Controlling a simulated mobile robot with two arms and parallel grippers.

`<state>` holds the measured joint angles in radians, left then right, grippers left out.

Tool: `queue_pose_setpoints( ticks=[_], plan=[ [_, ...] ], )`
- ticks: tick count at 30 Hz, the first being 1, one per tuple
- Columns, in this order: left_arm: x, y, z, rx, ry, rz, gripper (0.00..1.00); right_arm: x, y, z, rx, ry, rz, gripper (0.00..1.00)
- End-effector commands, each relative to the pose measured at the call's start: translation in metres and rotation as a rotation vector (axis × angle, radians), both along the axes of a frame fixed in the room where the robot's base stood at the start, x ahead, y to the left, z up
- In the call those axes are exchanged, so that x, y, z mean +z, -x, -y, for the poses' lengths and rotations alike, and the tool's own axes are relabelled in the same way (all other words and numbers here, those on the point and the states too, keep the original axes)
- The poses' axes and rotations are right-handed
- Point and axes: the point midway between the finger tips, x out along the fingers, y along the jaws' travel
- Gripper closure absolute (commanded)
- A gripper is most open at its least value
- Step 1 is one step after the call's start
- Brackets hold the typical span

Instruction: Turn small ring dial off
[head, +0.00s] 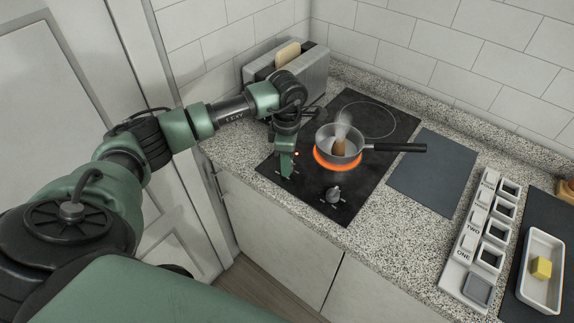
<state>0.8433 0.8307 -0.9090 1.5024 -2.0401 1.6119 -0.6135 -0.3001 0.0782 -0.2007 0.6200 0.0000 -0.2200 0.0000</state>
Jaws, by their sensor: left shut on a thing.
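The black cooktop (263,168) has a front ring (318,160) glowing orange under a saucepan (345,154). The outlined back ring (371,104) is dark. One dial (334,194) is visible at the cooktop's front, to the right, with nothing touching it. My left gripper (287,172) points down at the cooktop's left front, shut on a dial there, which its fingers mostly hide. A small red light shows beside the gripper. Which dial belongs to which ring I cannot tell from here. My right gripper is out of view.
A toaster (318,75) with bread stands behind my left arm. The pan's handle (400,148) juts right over a dark mat (432,172). Further right are a white labelled rack (462,245) and a white tray (527,275) with a yellow block (541,268).

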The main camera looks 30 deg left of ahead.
Motion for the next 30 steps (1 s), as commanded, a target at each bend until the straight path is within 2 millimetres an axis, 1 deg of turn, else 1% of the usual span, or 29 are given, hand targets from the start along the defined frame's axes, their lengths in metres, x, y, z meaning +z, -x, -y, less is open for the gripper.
queue_pose_setpoints(
  ticks=[1,3,15,22,30],
  plan=[
    [-0.001,-0.001,-0.001,0.044,-0.002,0.004,1.0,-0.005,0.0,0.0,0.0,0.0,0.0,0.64],
    [-0.001,-0.001,-0.001,0.11,-0.001,0.004,1.0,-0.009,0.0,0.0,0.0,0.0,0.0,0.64],
    [0.0,-0.001,-0.001,0.452,-0.001,0.004,1.0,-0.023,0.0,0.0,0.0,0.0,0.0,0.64],
    [0.001,-0.001,-0.001,0.581,-0.001,0.003,1.0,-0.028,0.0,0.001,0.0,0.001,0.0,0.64],
    [0.001,-0.001,-0.001,0.65,0.0,0.003,1.0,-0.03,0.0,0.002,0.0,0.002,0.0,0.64]
  ],
)
